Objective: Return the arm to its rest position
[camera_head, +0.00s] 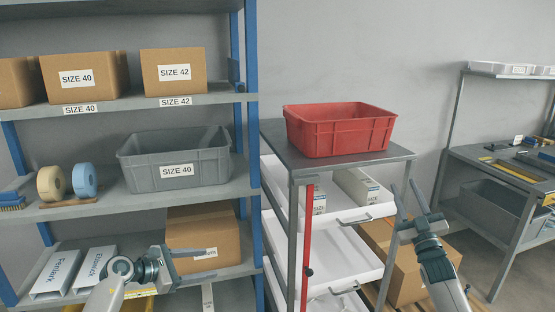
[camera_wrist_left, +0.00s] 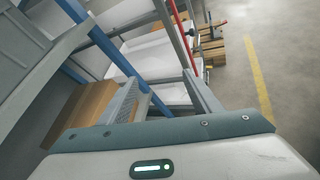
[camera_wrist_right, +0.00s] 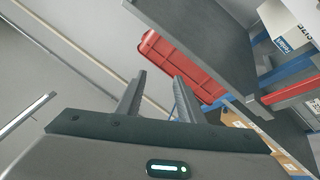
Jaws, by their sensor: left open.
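My left gripper (camera_head: 211,264) is in front of the lower shelf of the blue-posted rack, pointing right. Its fingers are apart, and in the left wrist view (camera_wrist_left: 160,80) nothing lies between them. My right gripper (camera_head: 404,186) is raised in front of the trolley's right side, pointing up. Its two fingers are spread, and the right wrist view (camera_wrist_right: 160,80) shows no object held. The red bin (camera_head: 340,130) stands on the trolley's grey top (camera_head: 300,160), apart from both grippers; it also shows behind the right fingers in the right wrist view (camera_wrist_right: 190,70).
The rack holds a grey SIZE 40 bin (camera_head: 150,178), cardboard boxes (camera_head: 173,71), tape rolls (camera_head: 84,180) and a lower box (camera_head: 190,235) close behind my left gripper. White trolley trays (camera_head: 335,245) stand between my arms. A workbench (camera_head: 500,190) is at the right.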

